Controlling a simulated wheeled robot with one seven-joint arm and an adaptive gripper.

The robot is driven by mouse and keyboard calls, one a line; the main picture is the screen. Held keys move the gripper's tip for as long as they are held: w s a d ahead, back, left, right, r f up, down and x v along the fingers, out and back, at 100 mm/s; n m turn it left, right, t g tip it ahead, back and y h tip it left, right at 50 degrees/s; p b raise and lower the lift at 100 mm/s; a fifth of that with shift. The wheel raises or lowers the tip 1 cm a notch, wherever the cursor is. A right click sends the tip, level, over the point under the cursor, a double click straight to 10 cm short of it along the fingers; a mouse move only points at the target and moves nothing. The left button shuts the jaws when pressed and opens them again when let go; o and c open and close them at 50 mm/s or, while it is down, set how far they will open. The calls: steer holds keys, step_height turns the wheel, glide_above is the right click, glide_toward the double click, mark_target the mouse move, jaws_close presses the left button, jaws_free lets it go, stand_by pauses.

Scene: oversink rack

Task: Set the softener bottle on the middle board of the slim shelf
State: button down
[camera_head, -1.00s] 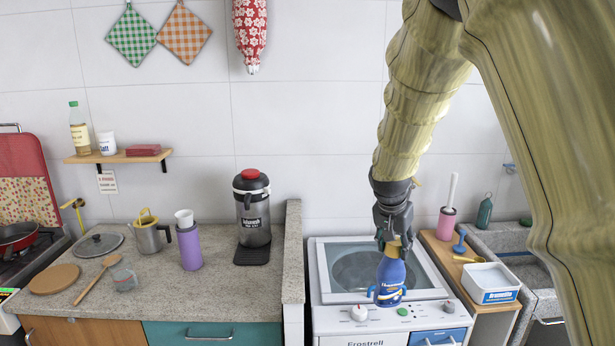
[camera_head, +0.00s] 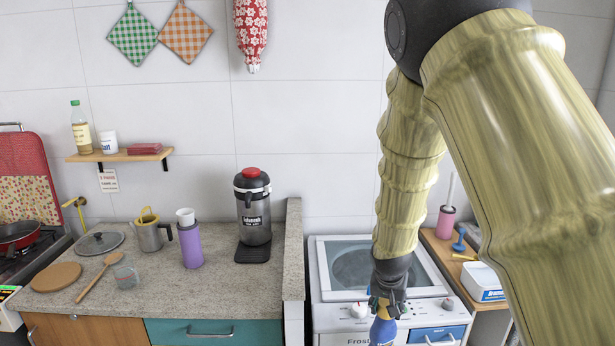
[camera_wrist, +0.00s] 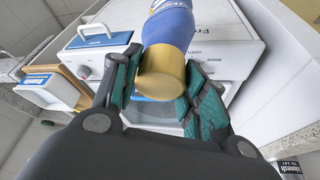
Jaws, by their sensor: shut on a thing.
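The softener bottle (camera_head: 383,332) is blue with a gold cap. My gripper (camera_head: 385,306) is shut on it by the cap and holds it in front of the washing machine. The bottle's lower part is cut off by the head view's bottom edge. In the wrist view, the fingers (camera_wrist: 160,72) sit on both sides of the gold cap, and the blue body (camera_wrist: 170,28) extends beyond it. A narrow wooden unit (camera_head: 431,238) stands right of the washer and looks like the slim shelf. Its middle board is not visible in the head view.
The washing machine (camera_head: 330,318) is behind the bottle. A white tub (camera_head: 484,282), a blue-handled tool and a pink brush holder (camera_head: 446,222) stand on the wooden unit's top. My arm hides much of the right side. The counter (camera_head: 225,290) at left holds kitchenware.

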steer(key=s+a+f+n+y, duration=0.1)
steer(key=s+a+f+n, duration=0.2)
steer(key=s+f, duration=1.1)
steer(key=shift+f+n+t+y, duration=0.3)
steer(key=shift+f+n+y, duration=0.1)
steer(key=shift+f+n, duration=0.3)
steer(key=shift+f, duration=0.1)
